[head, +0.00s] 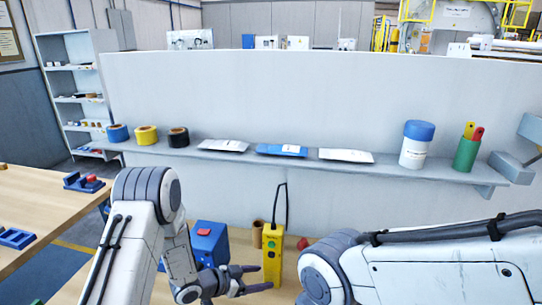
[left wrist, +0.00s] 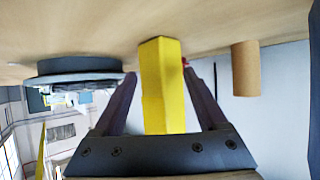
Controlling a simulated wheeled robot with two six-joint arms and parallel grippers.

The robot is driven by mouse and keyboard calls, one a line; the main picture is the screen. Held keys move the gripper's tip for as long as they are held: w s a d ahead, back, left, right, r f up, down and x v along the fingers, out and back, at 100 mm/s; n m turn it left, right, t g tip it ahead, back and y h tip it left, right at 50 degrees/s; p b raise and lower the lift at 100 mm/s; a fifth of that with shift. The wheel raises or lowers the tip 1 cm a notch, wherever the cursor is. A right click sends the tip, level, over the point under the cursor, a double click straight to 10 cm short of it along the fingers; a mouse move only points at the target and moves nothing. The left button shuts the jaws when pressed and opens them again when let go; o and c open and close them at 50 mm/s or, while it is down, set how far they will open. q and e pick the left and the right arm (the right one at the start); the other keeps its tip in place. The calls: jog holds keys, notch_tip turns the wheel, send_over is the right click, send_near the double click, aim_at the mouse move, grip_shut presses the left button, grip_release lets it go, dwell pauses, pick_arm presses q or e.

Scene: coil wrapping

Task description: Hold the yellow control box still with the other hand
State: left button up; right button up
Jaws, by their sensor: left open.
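The yellow control box (head: 272,258) stands upright on the table in the head view, with a black cable rising from its top. My left gripper (head: 260,277) is open beside its lower part, with its fingers pointing right towards it. In the left wrist view the yellow box (left wrist: 163,90) lies between the two spread fingers, with a gap visible on the left side; contact on the right side is unclear. My right arm comes in from the right, but its gripper is out of view.
A blue box (head: 209,246) with a red top piece stands left of the yellow box. A brown cylinder (head: 257,234) stands close behind; it also shows in the left wrist view (left wrist: 245,68). A wall shelf (head: 300,158) behind holds tape rolls, packets and a blue-lidded tub (head: 416,146).

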aim_at(265, 276)
pick_arm(q)
jog(key=shift+b+x, duration=0.85)
jog(key=shift+x, duration=1.5)
grip_shut()
jog(key=shift+o, duration=2)
grip_release()
